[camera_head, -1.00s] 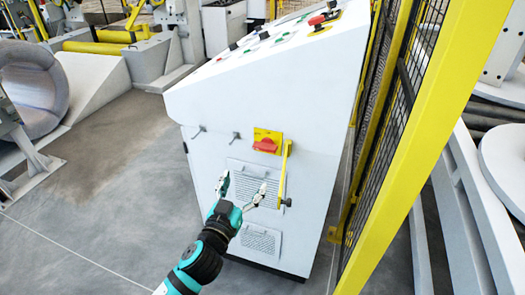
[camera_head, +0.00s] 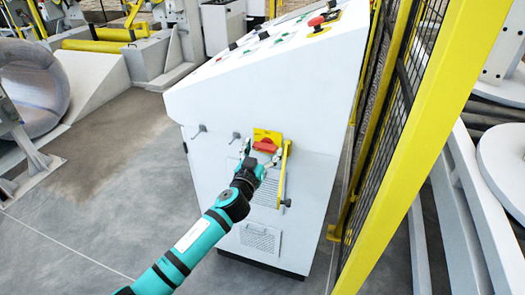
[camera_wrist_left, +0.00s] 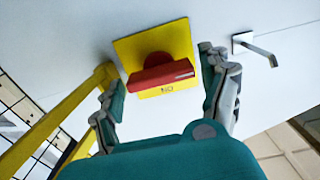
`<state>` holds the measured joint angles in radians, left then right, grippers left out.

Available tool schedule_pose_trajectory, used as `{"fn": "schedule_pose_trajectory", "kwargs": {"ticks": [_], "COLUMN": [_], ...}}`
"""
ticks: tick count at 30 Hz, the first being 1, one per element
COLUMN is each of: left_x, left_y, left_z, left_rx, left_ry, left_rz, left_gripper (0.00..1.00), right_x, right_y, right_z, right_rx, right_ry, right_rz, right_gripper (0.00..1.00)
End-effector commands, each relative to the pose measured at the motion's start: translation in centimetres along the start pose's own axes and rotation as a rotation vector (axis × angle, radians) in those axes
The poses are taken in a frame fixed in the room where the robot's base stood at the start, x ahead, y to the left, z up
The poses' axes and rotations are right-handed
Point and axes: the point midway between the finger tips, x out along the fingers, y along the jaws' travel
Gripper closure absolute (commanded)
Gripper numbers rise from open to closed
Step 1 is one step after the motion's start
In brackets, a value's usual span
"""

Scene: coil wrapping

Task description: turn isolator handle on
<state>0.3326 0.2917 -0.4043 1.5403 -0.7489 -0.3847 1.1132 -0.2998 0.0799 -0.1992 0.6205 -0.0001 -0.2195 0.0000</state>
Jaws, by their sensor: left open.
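The isolator handle is a red rotary knob (camera_head: 266,146) on a yellow plate (camera_head: 268,134) on the side of the white control cabinet (camera_head: 270,90). My right gripper is not in view.
A yellow bar (camera_head: 283,175) stands just right of the knob, close to my gripper. Small grey latch handles (camera_head: 199,131) stick out to the left. A yellow-framed mesh fence (camera_head: 385,120) is at the right. Grey floor (camera_head: 130,190) is clear at the left.

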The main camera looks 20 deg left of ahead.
Motion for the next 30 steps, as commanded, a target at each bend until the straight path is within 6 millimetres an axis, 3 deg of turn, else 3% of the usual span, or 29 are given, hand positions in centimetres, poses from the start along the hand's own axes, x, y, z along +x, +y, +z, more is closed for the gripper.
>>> {"fn": "schedule_pose_trajectory", "kwargs": {"ticks": [5,14,23,30], "left_x": [-0.02,-0.04,-0.05,-0.05], "left_y": [0.03,0.03,0.03,0.05], "left_z": [-0.01,0.00,0.00,-0.01], "left_rx": [0.000,0.000,0.035,0.168], "left_ry": [0.000,0.000,0.000,0.000], "left_rz": [0.000,0.000,0.000,0.000], "left_gripper": [0.24,0.63,0.64,0.64], "right_x": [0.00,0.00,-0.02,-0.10], "right_y": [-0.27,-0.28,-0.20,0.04], "right_z": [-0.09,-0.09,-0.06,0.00], "right_rx": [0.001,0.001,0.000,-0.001], "right_ry": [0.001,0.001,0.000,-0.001], "right_rz": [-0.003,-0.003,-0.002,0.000], "right_gripper": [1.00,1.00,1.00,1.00]}}
